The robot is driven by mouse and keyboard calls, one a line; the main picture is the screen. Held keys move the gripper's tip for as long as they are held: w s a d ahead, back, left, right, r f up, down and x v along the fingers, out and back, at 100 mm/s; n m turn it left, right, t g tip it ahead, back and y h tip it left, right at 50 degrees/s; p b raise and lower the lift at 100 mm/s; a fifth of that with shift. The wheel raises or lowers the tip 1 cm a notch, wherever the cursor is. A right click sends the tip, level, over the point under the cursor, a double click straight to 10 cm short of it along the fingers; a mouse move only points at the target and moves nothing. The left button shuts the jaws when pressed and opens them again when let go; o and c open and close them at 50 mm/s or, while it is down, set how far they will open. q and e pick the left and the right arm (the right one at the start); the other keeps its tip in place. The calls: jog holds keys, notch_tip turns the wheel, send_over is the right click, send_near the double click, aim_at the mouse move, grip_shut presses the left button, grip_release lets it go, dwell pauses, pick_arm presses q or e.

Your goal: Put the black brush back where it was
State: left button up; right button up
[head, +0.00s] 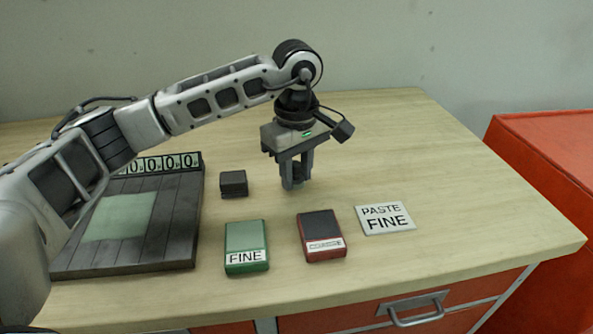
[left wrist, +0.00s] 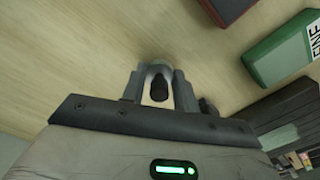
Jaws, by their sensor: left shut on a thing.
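My left gripper (head: 295,183) points down over the middle of the table, right of the small dark block and behind the red box. It is shut on a small dark thing, which I take to be the black brush (head: 298,172). In the left wrist view the brush (left wrist: 158,88) shows as a dark rounded end between the two fingers (left wrist: 157,85). Most of it is hidden by the fingers, and I cannot tell whether its lower end touches the table. My right gripper is not in view.
A dark block (head: 233,183) stands left of the gripper. In front lie a green FINE box (head: 246,246), a red box (head: 321,236) and a PASTE FINE card (head: 386,218). A dark slatted board (head: 185,225) with a counter lies left. The table's right side is clear.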

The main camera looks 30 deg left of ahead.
aim_at(296, 163)
pick_arm(q)
jog(key=shift+f, duration=0.3)
jog(key=shift+f, duration=0.1)
jog(key=shift+f, duration=0.15)
jog(key=o, duration=1)
jog(key=shift+c, duration=0.2)
notch_tip(296, 163, up, 12)
jog(key=shift+r, duration=0.25)
